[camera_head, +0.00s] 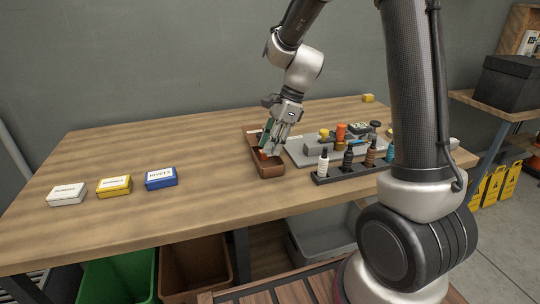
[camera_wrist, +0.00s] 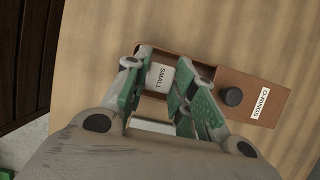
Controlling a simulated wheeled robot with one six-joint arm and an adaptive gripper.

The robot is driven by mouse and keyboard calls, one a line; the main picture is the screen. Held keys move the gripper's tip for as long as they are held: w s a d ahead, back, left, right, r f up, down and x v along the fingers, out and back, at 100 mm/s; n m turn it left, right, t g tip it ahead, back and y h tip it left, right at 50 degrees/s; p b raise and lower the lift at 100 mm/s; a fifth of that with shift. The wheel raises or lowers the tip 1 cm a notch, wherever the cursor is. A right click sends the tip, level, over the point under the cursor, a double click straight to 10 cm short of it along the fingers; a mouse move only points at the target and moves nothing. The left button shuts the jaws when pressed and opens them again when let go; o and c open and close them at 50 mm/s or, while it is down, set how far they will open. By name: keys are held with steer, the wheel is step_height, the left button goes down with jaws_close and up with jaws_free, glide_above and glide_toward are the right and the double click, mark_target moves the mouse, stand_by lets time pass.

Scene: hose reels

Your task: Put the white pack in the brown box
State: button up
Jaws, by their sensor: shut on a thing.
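My gripper (camera_head: 272,150) points down over the brown box (camera_head: 268,171) in the middle of the table. In the wrist view, a white pack marked SMALL (camera_wrist: 160,76) shows between my fingertips (camera_wrist: 163,72), and my gripper appears shut on it. The pack is at the left end of the brown box (camera_wrist: 283,90), within its outline. Whether it touches the box floor cannot be told. The box has an O-RINGS label (camera_wrist: 260,103) and a round black knob (camera_wrist: 232,97) beside my right finger. In the head view my fingers hide most of the pack.
White (camera_head: 67,195), yellow (camera_head: 114,186) and blue (camera_head: 161,178) small boxes stand at the table's left. A rack of bottles (camera_head: 347,163) and a grey tray (camera_head: 305,157) stand close to the right of the brown box. The table between the blue and brown boxes is clear.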

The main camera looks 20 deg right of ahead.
mark_target(271, 155)
steer(key=shift+f, duration=2.05)
steer(key=shift+f, duration=0.1)
steer(key=shift+f, duration=0.5)
steer(key=o, duration=0.6)
